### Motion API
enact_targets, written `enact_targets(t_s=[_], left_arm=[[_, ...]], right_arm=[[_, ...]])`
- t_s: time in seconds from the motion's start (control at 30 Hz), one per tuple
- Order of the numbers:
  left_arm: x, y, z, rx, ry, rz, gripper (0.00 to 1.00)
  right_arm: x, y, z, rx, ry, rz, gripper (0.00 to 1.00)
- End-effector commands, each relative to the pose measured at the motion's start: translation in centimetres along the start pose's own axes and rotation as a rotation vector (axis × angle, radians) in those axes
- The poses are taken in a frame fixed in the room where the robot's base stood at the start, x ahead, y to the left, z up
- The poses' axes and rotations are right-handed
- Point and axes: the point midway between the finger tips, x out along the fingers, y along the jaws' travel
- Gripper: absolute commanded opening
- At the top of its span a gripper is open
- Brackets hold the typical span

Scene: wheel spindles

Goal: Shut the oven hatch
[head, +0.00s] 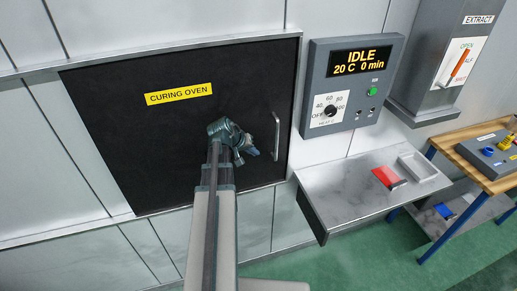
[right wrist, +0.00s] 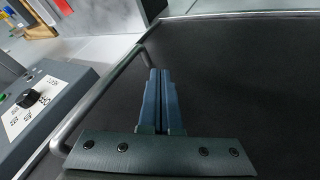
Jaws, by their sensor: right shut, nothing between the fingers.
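The black oven hatch (head: 110,150) has a yellow "CURING OVEN" label (head: 178,94). It appears to lie flush in its metal frame, with no clear gap at its edges in the head view. Its metal bar handle (head: 276,137) is upright near the right edge. My right gripper (head: 252,152) is in front of the hatch, just left of the handle. In the right wrist view its blue fingers (right wrist: 159,75) are together and empty, beside the handle bar (right wrist: 97,97). I cannot tell whether they touch the hatch. My left gripper is not in view.
A control box (head: 350,85) reading IDLE, 20 C, 0 min is right of the hatch. Below it a metal shelf (head: 345,205) holds a red object (head: 388,177) and a tray (head: 425,168). An extract lever panel (head: 460,63) and a wooden table (head: 470,170) are farther right.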

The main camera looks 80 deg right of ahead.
Motion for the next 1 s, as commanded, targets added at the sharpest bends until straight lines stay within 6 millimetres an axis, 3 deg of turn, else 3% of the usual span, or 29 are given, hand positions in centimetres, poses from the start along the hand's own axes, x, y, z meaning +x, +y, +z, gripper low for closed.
enact_targets(t_s=[0.03, 0.1, 0.3, 0.83, 0.93, 1.0], left_arm=[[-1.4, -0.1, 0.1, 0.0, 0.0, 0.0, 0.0], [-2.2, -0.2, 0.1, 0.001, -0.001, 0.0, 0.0], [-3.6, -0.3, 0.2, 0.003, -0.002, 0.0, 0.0], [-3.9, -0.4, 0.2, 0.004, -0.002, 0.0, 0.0], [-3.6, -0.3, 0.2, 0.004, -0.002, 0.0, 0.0], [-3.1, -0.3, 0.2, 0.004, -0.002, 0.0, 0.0]], right_arm=[[-1.6, 0.2, -0.2, -0.002, 0.001, -0.001, 0.0], [-2.6, 0.1, -0.1, -0.002, 0.001, -0.002, 0.0], [-4.4, 0.0, -0.1, -0.002, 0.001, -0.001, 0.0], [-5.0, -0.1, 0.0, -0.001, 0.0, -0.002, 0.0], [-5.2, -1.2, 0.2, -0.016, 0.003, -0.012, 0.0], [-5.8, -3.5, 0.6, -0.048, 0.008, -0.035, 0.0]])
